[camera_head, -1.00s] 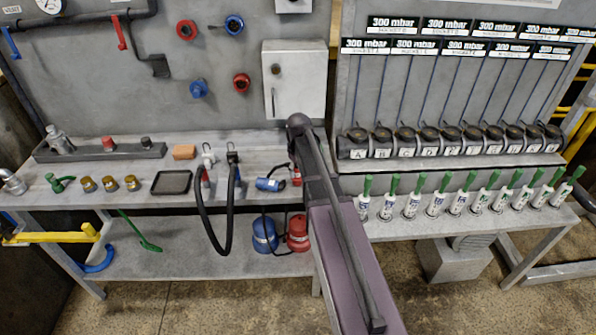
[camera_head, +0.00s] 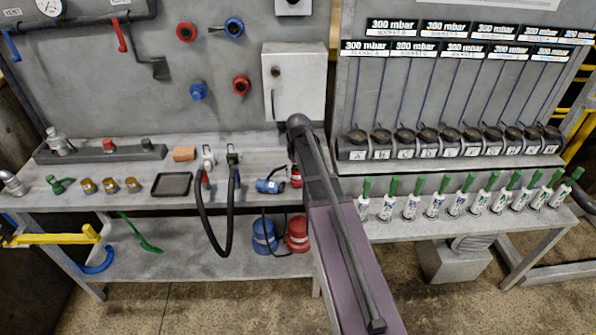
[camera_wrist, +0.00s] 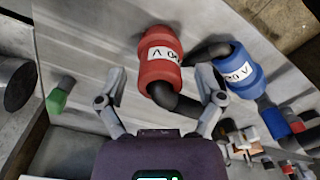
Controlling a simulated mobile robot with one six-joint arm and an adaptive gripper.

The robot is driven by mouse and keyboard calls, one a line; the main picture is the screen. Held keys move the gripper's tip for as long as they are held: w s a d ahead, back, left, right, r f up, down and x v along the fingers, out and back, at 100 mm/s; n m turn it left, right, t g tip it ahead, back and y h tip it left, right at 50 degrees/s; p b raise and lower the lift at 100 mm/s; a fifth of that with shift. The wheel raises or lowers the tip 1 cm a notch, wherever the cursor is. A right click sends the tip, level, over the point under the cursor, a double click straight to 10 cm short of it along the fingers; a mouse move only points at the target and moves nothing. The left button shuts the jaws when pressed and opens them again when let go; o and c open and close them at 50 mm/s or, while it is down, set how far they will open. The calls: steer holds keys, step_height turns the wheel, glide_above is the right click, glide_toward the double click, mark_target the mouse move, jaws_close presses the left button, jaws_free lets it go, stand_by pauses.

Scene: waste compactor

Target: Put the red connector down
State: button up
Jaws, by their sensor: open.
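The red connector (camera_wrist: 160,58) has a white label and a black bent end. In the wrist view it lies on the grey bench top between the two fingers of my gripper (camera_wrist: 162,75). The fingers are spread, one on each side; whether either touches it I cannot tell. In the head view the red connector (camera_head: 296,178) is partly hidden by my arm, and my gripper is hidden behind it.
A similar blue connector (camera_wrist: 237,70) lies close to the right in the wrist view; in the head view it (camera_head: 270,186) is left of the red one. Black hoses (camera_head: 228,238) hang over the bench edge. A black tray (camera_head: 171,184) stands further left.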

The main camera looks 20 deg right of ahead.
steer(key=shift+s+r+p, duration=0.15)
steer(key=shift+r+p, duration=5.3)
steer(key=shift+r, duration=0.25)
steer(key=shift+s, duration=0.1)
steer(key=s+a+m, duration=0.1)
steer(key=s+a, duration=0.5)
steer(key=s, duration=0.3)
steer(key=s+a+m, duration=0.2)
steer(key=s+a, duration=0.4)
steer(key=s, duration=0.3)
steer(key=shift+s+a, duration=0.15)
steer(key=shift+a, duration=0.1)
